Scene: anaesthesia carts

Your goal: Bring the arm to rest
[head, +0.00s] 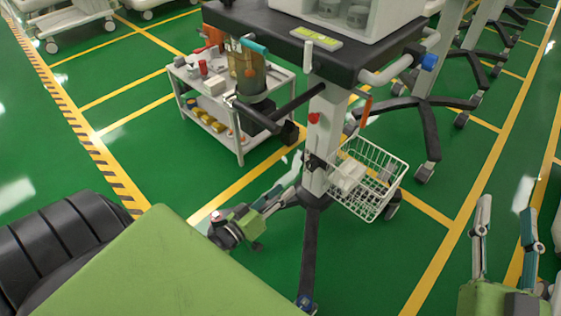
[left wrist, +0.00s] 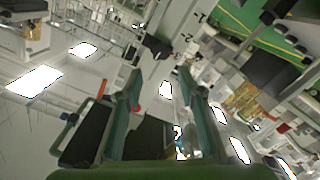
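My left gripper (head: 284,182) is low beside the cart's pale post (head: 318,150), at the left of it in the head view. In the left wrist view its two teal-edged fingers (left wrist: 162,82) stand apart with nothing visible between them. I cannot tell from the head view whether it touches the post. My right gripper (head: 506,204) is at the lower right of the head view, fingers pointing up and apart, empty over the green floor.
The cart's dark top (head: 285,35) overhangs the left gripper. A white wire basket (head: 368,178) hangs on the post, and dark wheeled legs (head: 312,245) spread below. A white trolley (head: 240,140) with supplies stands behind.

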